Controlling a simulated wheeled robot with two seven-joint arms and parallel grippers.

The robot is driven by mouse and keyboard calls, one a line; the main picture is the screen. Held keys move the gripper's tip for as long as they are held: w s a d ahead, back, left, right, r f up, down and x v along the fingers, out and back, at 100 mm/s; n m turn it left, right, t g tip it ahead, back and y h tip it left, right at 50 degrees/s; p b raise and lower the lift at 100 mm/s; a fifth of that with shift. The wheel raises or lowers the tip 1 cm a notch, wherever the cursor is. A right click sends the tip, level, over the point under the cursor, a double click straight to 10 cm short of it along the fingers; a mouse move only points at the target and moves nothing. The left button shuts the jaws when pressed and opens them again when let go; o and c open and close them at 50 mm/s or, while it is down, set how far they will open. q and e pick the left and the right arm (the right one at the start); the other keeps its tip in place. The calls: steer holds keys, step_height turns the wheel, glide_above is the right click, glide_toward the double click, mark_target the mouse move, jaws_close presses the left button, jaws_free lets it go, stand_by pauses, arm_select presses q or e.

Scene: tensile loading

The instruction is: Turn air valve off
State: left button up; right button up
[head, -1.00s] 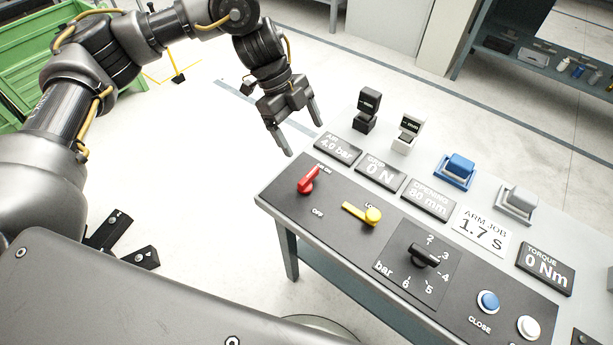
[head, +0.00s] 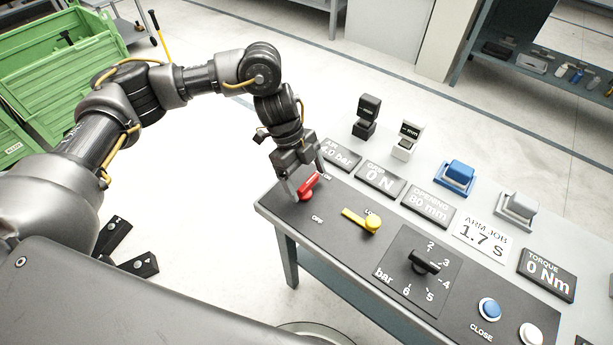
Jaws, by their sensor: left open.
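The air valve is a red lever (head: 308,187) at the left end of the black control panel (head: 285,208). It points up toward the ON label, with the OFF label below it. The AIR display (head: 341,156) behind it reads 4.0 bar. My left gripper (head: 307,189) is open and pointing down at the red lever, one finger on each side of it. I cannot tell whether the fingers touch it. The gripper partly hides the ON label. My right gripper is not in view.
A yellow lever (head: 362,221), a black pressure knob (head: 425,262) and a blue CLOSE button (head: 489,309) sit further right on the panel. Black and white blocks (head: 366,116) stand behind the displays. A green crate (head: 60,75) is at the far left.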

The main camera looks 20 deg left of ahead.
arm_select(q)
steer(key=shift+d+f, duration=0.1)
steer(key=shift+f, duration=0.05)
steer(key=c, duration=1)
